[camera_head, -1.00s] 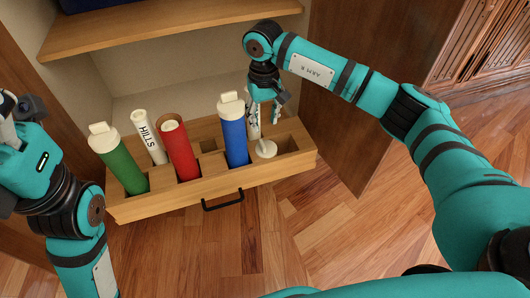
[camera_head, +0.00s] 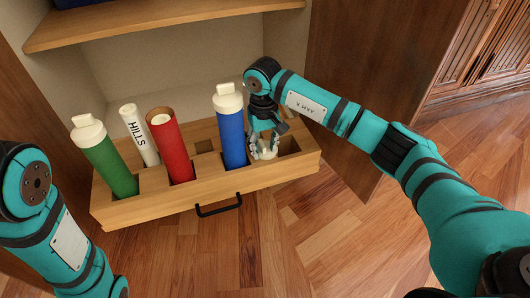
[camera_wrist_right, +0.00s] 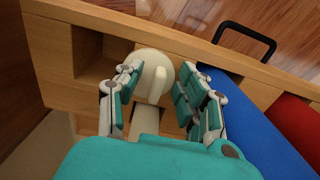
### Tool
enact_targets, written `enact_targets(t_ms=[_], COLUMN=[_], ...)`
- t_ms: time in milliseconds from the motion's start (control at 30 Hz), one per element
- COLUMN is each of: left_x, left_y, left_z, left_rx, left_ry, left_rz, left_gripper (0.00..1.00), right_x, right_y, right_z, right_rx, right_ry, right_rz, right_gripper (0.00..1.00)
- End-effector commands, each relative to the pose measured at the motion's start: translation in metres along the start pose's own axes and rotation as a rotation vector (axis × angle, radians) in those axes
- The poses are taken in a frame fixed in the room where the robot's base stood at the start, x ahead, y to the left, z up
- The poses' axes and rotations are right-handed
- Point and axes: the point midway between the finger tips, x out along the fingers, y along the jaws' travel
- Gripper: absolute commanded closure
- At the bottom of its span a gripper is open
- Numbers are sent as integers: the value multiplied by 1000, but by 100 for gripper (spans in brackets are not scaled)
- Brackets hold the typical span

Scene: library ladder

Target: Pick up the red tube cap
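The red tube (camera_head: 172,150) stands in the drawer with its top open, no cap on it. A cream round cap with a raised grip bar (camera_head: 267,153) lies at the right part of the drawer, and it also shows in the right wrist view (camera_wrist_right: 154,76). My right gripper (camera_wrist_right: 158,82) is open, its fingers on either side of this cap. The left-hand finger in the wrist view is at the cap's edge, perhaps touching; a gap shows on the other side. It also shows in the head view (camera_head: 263,155). My left gripper is out of view.
The wooden drawer (camera_head: 150,208) has a black handle (camera_head: 219,206) in front. A capped blue tube (camera_head: 231,135) stands left of my right gripper. A capped green tube (camera_head: 106,165) and a white HILLS tube (camera_head: 139,137) stand further left. A shelf (camera_head: 160,22) is above.

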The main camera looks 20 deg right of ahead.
Motion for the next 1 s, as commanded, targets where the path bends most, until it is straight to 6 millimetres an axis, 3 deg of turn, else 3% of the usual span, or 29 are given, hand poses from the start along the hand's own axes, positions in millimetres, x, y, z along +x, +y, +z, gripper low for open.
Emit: enact_targets(t_ms=[167,467,767,933,1000], left_x=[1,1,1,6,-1], left_y=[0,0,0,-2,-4], left_z=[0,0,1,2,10], left_rx=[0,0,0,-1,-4], left_ry=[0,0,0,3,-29], left_rz=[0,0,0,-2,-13], left_gripper=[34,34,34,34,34], right_x=[-1,-1,-2,-11,-18], right_y=[0,0,0,0,0], right_z=[0,0,0,0,0], right_rx=[0,0,1,1,0], right_ry=[0,0,0,1,1], right_rz=[0,0,0,0,0], right_gripper=[62,100,100,100,100])
